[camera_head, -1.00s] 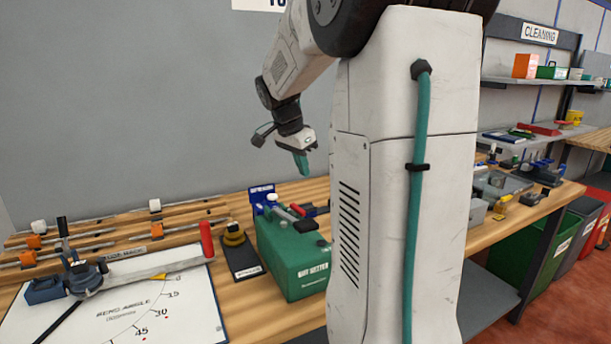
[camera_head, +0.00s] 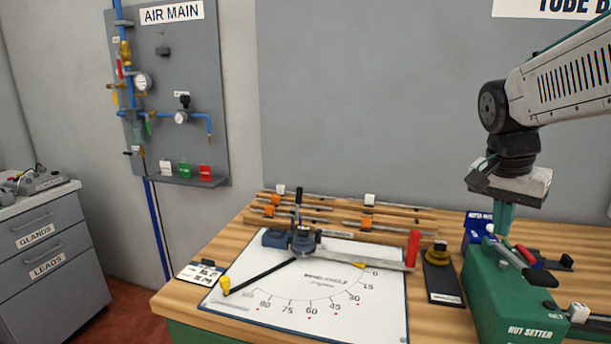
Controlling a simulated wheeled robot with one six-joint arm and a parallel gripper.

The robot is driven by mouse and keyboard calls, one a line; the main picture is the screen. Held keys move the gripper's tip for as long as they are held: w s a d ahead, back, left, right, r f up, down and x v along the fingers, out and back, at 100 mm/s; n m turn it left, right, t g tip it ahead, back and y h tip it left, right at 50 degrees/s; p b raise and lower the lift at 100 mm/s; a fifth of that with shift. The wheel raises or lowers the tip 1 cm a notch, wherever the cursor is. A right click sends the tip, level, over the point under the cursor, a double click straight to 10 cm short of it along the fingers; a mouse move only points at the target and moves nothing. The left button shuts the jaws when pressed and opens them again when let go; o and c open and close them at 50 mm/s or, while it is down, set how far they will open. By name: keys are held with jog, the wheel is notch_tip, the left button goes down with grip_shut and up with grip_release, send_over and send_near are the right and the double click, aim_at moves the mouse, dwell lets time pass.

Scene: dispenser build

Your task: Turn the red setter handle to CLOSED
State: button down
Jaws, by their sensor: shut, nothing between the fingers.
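The green box lettered NUT SETTER (camera_head: 505,312) stands on the wooden bench at the lower right. A short lever with a red end (camera_head: 526,255) lies across its top, beside grey and black parts. This looks like the red setter handle; I cannot read a CLOSED mark. My gripper (camera_head: 502,222) points down just over the back left of the box, with its teal fingers shut and empty. It appears to the left of the red lever; whether the fingertips touch anything is unclear.
Tube racks (camera_head: 335,208) lie behind. The air main panel (camera_head: 165,95) hangs at the left.

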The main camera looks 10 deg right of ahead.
jog(key=s+a+f+n+y, duration=0.1)
jog(key=s+a+n, duration=0.4)
jog(key=a, duration=0.4)
jog(key=shift+s+a+f+n+t, duration=0.2)
jog(key=shift+s+f+n+t, duration=0.15)
jog(key=shift+s+n+t, duration=0.1)
jog(key=c, duration=1.9)
grip_release()
jog(key=s+a+f+n+y, duration=0.1)
jog(key=s+a+f+n, duration=0.2)
jog(key=s+a+n, duration=0.3)
jog(key=shift+s+a+f+y, duration=0.3)
jog(key=shift+s+a+f, duration=0.1)
jog(key=shift+s, duration=0.25)
jog(key=o, duration=0.5)
jog(key=shift+s+a+n, duration=0.1)
jog(key=shift+s+n, duration=0.1)
jog(key=shift+n, duration=0.05)
jog(key=shift+w, duration=0.1)
